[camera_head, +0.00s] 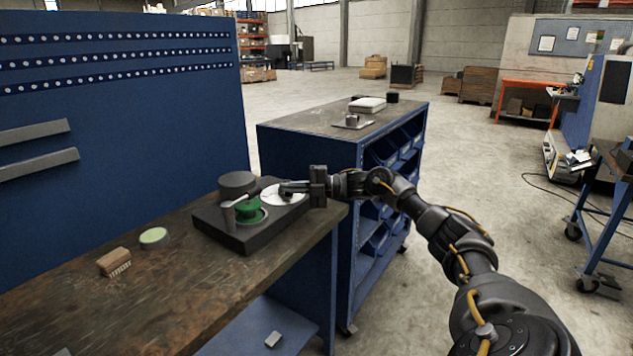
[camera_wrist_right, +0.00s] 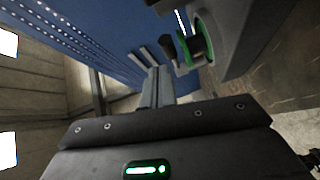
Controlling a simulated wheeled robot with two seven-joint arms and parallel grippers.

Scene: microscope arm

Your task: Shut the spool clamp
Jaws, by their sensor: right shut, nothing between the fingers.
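A dark, flat device base (camera_head: 225,230) sits on the workbench. In the right wrist view, the green spool (camera_wrist_right: 203,42) shows at the top beside a grey body. My left gripper is out of view.
On the wooden bench top (camera_head: 140,310) lie a brush (camera_head: 114,262) and a round green-topped tin (camera_head: 154,237) to the left of the base. A blue perforated wall panel (camera_head: 120,130) stands behind. A blue cabinet (camera_head: 300,145) with bins adjoins at the right. The bench front is mostly clear.

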